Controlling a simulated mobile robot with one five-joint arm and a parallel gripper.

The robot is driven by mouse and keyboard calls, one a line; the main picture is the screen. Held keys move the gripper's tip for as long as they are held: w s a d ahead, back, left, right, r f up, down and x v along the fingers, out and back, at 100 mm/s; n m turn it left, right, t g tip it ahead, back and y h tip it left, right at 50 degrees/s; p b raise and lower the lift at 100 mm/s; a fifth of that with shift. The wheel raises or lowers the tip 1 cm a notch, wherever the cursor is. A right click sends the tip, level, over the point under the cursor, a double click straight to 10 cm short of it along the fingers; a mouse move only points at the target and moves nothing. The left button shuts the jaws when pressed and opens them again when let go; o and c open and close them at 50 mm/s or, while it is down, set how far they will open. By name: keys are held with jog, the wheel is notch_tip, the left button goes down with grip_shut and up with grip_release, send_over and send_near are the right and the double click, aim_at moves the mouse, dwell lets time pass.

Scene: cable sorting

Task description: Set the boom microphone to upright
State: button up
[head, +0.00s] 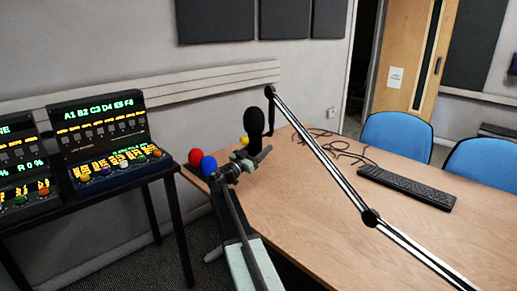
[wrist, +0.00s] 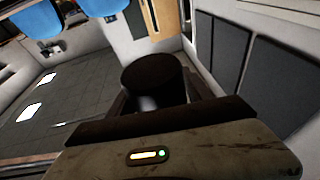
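The boom microphone has a black foam head (head: 255,122) that stands about upright in the head view, beside the boom's end. Its black and white boom arm (head: 318,152) runs from that end down to a joint and on to the lower right. My gripper (head: 252,158) is at the microphone's lower part, just below the foam. In the wrist view a dark round cylinder (wrist: 152,75), seemingly the microphone, sits between my gripper's fingers (wrist: 158,98). I cannot tell whether the fingers press on it. The microphone's lower end is hidden by my gripper.
A wooden table (head: 325,205) carries a black keyboard-like bar (head: 405,187) and loose dark cables (head: 338,148). Red (head: 197,157) and blue (head: 209,166) balls show left of my gripper. Lit consoles (head: 108,140) stand on a black stand at left. Blue chairs (head: 397,132) line the far side.

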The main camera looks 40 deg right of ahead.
jog(key=shift+o, duration=0.5)
jog(key=shift+a, duration=0.1)
jog(key=b+v, duration=0.2)
jog(key=v, duration=0.6)
